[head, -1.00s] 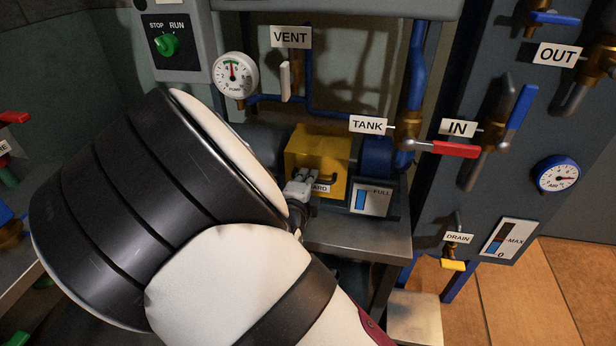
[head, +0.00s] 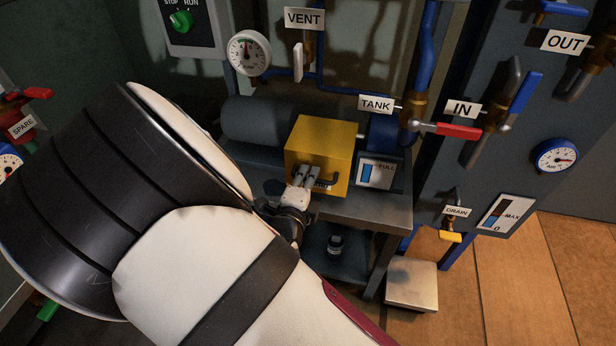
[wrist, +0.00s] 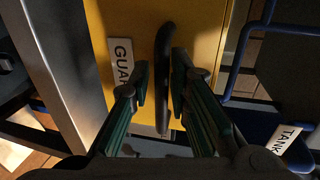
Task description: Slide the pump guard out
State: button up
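The pump guard (head: 325,138) is a yellow box over the pump on the metal bench, with a black bar handle (head: 328,183) low on its front. In the wrist view the yellow guard face (wrist: 205,30) carries a "GUARD" label (wrist: 121,62), partly hidden by a finger, beside the black handle (wrist: 164,50). My gripper (head: 309,172) is at the guard's front. Its two fingers (wrist: 162,80) are apart, one on each side of the handle; a small gap shows on the left, and I cannot tell whether the right one touches. The head view does not show the label.
A tank level gauge (head: 377,172) stands just right of the guard. The red TANK valve lever (head: 457,130) and blue IN lever (head: 525,100) stick out farther right. A grey motor (head: 262,122) lies to the left. A metal block (head: 412,283) stands on the floor.

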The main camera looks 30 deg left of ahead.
jog(key=shift+r, duration=0.1)
jog(key=v, duration=0.7)
jog(key=shift+s, duration=0.2)
dwell(0.3)
